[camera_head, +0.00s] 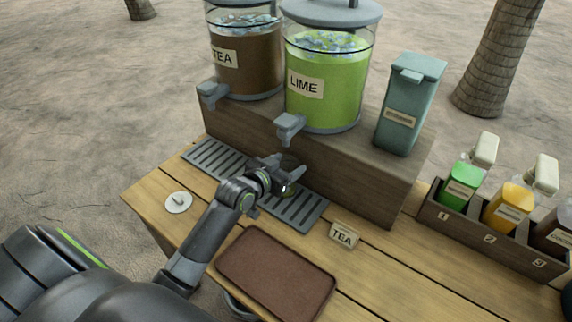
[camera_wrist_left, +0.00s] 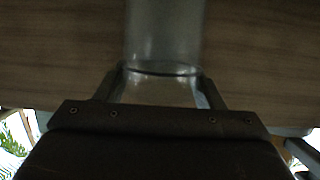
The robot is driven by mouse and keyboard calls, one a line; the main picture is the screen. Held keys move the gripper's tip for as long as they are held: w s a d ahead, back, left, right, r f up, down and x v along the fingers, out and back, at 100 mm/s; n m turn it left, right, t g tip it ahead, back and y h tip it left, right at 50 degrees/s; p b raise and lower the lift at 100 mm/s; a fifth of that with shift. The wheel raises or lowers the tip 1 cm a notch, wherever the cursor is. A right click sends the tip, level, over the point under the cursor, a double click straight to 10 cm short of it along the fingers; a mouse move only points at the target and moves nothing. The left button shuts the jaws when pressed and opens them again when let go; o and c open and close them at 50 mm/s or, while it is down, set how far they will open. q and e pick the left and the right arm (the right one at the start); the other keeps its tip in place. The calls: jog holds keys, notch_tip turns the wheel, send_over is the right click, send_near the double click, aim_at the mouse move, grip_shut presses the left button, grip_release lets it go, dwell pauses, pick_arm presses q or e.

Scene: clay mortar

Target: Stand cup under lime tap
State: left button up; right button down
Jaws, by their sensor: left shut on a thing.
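The lime dispenser (camera_head: 326,80) holds green liquid and stands on a wooden riser, with its grey tap (camera_head: 290,126) at the front. My left gripper (camera_head: 283,180) is just below and in front of that tap, over the slotted drip tray (camera_head: 298,208). In the left wrist view it is shut on a clear cup (camera_wrist_left: 165,50), which stands between the fingers. In the head view the cup is mostly hidden by the gripper. I cannot tell whether its base touches the drip tray. My right gripper is not in view.
The tea dispenser (camera_head: 245,55) stands left of the lime one. A teal box (camera_head: 410,105) is on the riser's right. A brown tray (camera_head: 277,272), a TEA sign (camera_head: 344,236) and a white disc (camera_head: 178,202) lie on the table. A bottle rack (camera_head: 490,240) stands right.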

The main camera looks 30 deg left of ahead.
pick_arm(q)
jog(key=shift+f, duration=0.2)
jog(key=o, duration=1.2)
jog(key=shift+o, duration=0.2)
jog(key=shift+r, duration=0.25)
jog(key=v, duration=1.2)
